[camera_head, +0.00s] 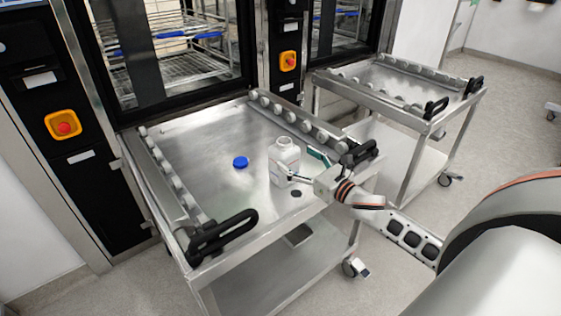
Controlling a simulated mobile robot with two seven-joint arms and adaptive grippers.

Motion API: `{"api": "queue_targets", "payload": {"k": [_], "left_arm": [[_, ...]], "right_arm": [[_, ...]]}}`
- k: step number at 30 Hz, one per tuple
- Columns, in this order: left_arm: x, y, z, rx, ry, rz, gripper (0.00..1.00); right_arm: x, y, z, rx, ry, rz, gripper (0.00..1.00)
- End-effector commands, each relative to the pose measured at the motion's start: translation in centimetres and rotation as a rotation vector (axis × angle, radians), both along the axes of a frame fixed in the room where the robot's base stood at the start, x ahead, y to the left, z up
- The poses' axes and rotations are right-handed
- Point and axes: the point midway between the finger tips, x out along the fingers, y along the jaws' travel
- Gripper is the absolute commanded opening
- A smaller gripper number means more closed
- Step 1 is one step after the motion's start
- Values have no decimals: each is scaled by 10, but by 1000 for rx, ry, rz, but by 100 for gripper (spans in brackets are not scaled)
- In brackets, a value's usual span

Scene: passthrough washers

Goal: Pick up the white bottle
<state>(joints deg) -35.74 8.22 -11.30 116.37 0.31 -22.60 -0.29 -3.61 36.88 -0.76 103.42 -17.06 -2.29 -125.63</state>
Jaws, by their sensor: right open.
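The white bottle (283,157) stands upright and uncapped on the steel top of the near cart (205,190), toward its right side. My right gripper (304,164) reaches in from the right, just beside the bottle. Its jaws are open, with one finger overlapping the lower right of the bottle in the picture and the other behind and to its right. I cannot tell whether a finger touches the bottle. My left gripper is not in view.
A blue cap (240,162) lies left of the bottle, and a small dark disc (296,194) lies in front of it. Roller rails and black handles (222,234) edge the near cart. A second cart (385,82) stands at the right. Washers with racks stand behind.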

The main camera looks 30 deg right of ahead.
Motion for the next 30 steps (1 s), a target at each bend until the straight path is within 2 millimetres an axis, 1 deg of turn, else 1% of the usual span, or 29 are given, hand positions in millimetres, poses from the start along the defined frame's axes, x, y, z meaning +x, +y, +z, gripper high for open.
{"api": "queue_targets", "payload": {"k": [1, 3, 6, 11, 16, 21, 26, 27, 29, 30], "left_arm": [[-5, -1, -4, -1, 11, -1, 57], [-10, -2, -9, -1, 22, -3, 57], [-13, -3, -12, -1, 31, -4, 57], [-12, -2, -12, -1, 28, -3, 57], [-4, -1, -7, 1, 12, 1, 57], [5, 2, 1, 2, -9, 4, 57], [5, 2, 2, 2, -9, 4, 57], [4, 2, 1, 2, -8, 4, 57], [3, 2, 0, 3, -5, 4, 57], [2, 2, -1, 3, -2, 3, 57]], "right_arm": [[6, 1, 0, 0, -1, 0, 78], [11, 1, 1, -2, -1, 0, 78], [18, 2, 0, 1, 0, 0, 78], [38, 6, 0, 0, -1, 0, 78], [57, 8, -1, 1, 0, 0, 78], [63, 9, -1, 0, 1, 0, 78], [63, 9, -1, 0, 1, 0, 78], [63, 9, -1, 0, 1, 0, 75], [63, 9, -1, 0, 1, 0, 60], [63, 9, -1, 0, 1, 0, 49]]}}
